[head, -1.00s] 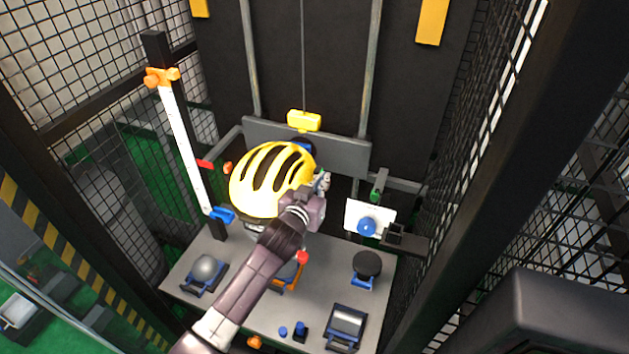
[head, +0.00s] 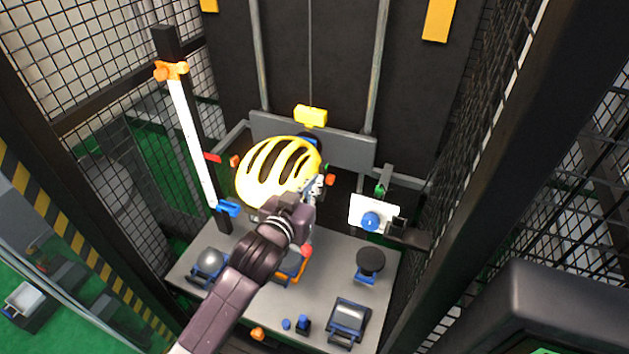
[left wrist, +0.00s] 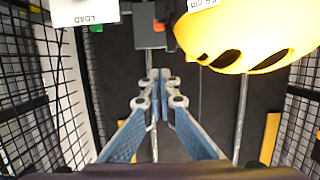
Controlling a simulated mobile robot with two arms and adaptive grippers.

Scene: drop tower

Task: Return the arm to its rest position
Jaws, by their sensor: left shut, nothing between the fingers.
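My left arm reaches in from the bottom left of the head view. My left gripper (head: 316,186) is at the right side of the yellow helmet (head: 268,172), partly hidden by my own wrist. In the left wrist view the gripper's blue fingers (left wrist: 160,78) are shut with their tips together and nothing between them. The helmet also shows there at the upper right (left wrist: 245,35), apart from the fingers. The helmet sits in the drop tower below a yellow block (head: 311,115) on a cable.
A grey bench (head: 235,300) carries a dome anvil (head: 210,262), a black disc anvil (head: 371,260) and a blue-framed block (head: 347,320). A white panel with a blue knob (head: 371,221) stands at right. Mesh walls (head: 490,150) close in both sides. A white-scaled post (head: 190,140) stands left.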

